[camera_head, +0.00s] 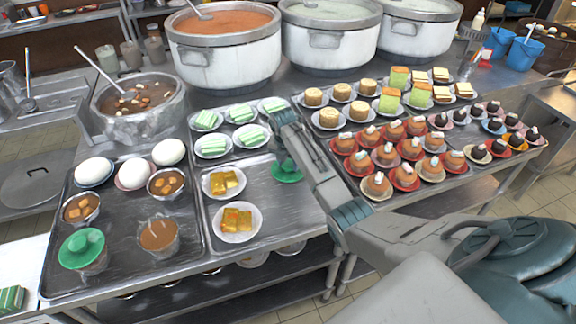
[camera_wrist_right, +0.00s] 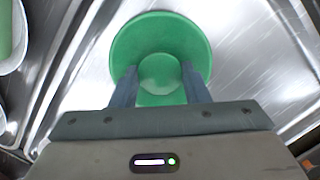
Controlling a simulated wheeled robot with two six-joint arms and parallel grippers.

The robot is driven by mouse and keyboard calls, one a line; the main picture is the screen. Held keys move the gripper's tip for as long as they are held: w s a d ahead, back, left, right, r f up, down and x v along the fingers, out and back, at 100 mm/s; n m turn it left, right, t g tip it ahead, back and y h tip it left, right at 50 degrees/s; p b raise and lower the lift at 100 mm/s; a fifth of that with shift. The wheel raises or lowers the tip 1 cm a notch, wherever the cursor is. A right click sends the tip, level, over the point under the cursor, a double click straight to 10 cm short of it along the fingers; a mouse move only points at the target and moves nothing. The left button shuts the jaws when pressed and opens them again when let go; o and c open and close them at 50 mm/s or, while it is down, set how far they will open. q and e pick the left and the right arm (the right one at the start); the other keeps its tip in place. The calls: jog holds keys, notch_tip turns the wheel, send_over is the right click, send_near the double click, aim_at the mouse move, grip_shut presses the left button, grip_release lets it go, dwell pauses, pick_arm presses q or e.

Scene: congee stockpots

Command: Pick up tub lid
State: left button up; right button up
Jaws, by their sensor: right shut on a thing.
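A green tub lid (camera_head: 288,174) with a round knob is at the right side of the middle metal tray (camera_head: 270,205). My right gripper (camera_head: 286,163) reaches down to it from the front right. In the right wrist view the two fingers of my right gripper (camera_wrist_right: 159,78) are closed on the knob of the lid (camera_wrist_right: 160,35), one on each side. The lid is on or just above the tray; I cannot tell which. A second green lid (camera_head: 82,247) sits on a tub at the front left. My left gripper is not in view.
The middle tray also holds plates of green-striped cakes (camera_head: 214,145) and yellow pieces (camera_head: 237,221). Plated desserts (camera_head: 396,150) fill the right side. Large stockpots (camera_head: 225,60) stand behind. The tray's front right is bare.

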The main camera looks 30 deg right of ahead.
aim_at(289, 163)
notch_tip(289, 163, up, 3)
jog(key=shift+w+b, duration=0.1)
jog(key=shift+b, duration=0.65)
jog(key=s+a, duration=0.2)
jog(key=s+a+b, duration=0.1)
jog(key=s+a, duration=0.1)
jog(key=a, duration=0.1)
jog(key=s+a+r, duration=0.1)
jog(key=s+a, duration=0.1)
jog(key=shift+s+a+b, duration=0.1)
jog(key=shift+a+b, duration=0.15)
jog(key=shift+b, duration=0.15)
jog(key=s+a, duration=0.2)
jog(key=s+a+r+p, duration=0.1)
jog(key=a, duration=0.1)
jog(key=shift+s+a, duration=0.2)
jog(key=shift+s, duration=0.15)
jog(key=shift+s+a+p, duration=0.2)
jog(key=shift+s+p, duration=0.05)
jog(key=shift+p, duration=0.05)
jog(key=shift+f, duration=0.15)
